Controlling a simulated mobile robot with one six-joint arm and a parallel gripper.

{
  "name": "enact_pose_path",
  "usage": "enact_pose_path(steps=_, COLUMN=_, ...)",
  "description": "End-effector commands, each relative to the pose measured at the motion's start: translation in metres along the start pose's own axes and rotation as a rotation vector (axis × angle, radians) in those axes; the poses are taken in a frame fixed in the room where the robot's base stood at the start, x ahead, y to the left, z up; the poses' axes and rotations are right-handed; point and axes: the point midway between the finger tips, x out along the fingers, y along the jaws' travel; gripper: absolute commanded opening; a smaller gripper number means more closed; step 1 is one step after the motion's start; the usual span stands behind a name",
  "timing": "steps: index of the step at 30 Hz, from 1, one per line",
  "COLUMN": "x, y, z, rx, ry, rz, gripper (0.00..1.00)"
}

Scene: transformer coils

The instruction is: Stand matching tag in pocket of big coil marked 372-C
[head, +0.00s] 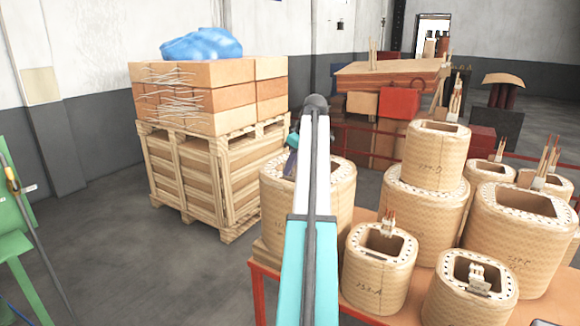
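Several tan wound coils stand close together on an orange table (262,272). The front left small coil (375,285) has a handwritten mark that looks like 353-A. A mark on the raised coil (432,165) seems to end in D. The large right coil (505,245) has a mark too faint to read; I cannot pick out 372-C. My teal and white arm covers part of the large left coil (342,190).
A wooden crate (200,175) with cartons and a blue wrap stands at the back left. A green frame (18,240) is at the left edge. Open grey floor lies between them and the table. A red rail and more boxes (398,103) are behind the coils.

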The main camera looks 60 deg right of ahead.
Motion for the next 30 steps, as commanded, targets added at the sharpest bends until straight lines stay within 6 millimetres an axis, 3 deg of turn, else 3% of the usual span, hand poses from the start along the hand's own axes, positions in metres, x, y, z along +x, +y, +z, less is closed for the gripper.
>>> enact_pose_path(steps=11, x=0.0015, y=0.0, z=0.0006, rx=0.0, ry=0.0, rz=0.0, gripper=0.0)
enact_pose_path(steps=15, x=0.0015, y=0.0, z=0.0006, rx=0.0, ry=0.0, rz=0.0, gripper=0.22)
enact_pose_path(steps=16, x=0.0015, y=0.0, z=0.0006, rx=0.0, ry=0.0, rz=0.0, gripper=0.24)
enact_pose_path(steps=30, x=-0.0048, y=0.0006, z=0.0005, rx=0.0, ry=0.0, rz=0.0, gripper=0.24)
